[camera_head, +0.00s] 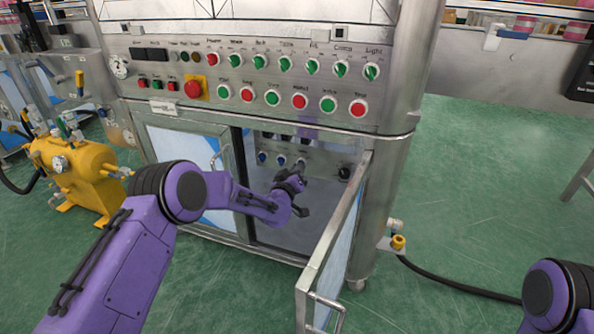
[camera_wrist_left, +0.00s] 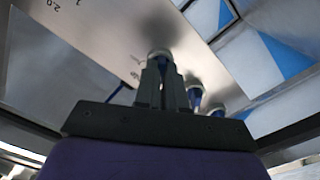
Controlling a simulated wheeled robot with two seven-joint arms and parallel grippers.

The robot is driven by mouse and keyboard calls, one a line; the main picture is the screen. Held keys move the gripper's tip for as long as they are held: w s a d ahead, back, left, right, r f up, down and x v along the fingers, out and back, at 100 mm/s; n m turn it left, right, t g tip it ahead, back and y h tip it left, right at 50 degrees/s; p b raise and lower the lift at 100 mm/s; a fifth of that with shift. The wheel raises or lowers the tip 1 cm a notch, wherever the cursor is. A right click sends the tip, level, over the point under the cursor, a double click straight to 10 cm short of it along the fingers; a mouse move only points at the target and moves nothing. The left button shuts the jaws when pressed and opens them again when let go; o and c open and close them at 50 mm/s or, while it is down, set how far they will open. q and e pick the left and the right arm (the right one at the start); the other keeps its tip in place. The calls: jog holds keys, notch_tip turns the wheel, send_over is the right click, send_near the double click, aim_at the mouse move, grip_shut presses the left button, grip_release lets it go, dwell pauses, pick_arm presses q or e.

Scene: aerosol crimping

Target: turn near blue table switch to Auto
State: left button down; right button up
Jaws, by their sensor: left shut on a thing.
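A row of small blue switches sits on a grey panel inside the open lower cabinet; the left one (camera_head: 262,158) and the middle one (camera_head: 281,160) show in the head view. My left gripper (camera_head: 299,168) reaches into the cabinet at the right end of this row. In the left wrist view my gripper (camera_wrist_left: 163,72) is shut on a switch with a round pale collar (camera_wrist_left: 160,54); the fingers hide its handle. Two more blue switches (camera_wrist_left: 195,97) (camera_wrist_left: 217,112) stand free beside it. The switch's pointer direction and the Auto mark cannot be read. My right gripper is out of view.
The right cabinet door (camera_head: 332,240) stands open towards me, beside my left forearm. The left door (camera_head: 185,165) is closed. Above is a control panel with several green and red knobs and a red emergency button (camera_head: 193,90). A yellow tank (camera_head: 75,165) stands left.

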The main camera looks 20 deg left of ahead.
pick_arm(q)
jog(key=shift+n, duration=1.1)
jog(key=c, duration=1.2)
grip_release()
jog(key=s+p, duration=0.1)
jog(key=s, duration=0.4)
jog(key=s+p, duration=0.1)
jog(key=s, duration=0.4)
jog(key=shift+s+a+p, duration=0.2)
jog(key=shift+s+p, duration=0.1)
jog(key=shift+p, duration=0.1)
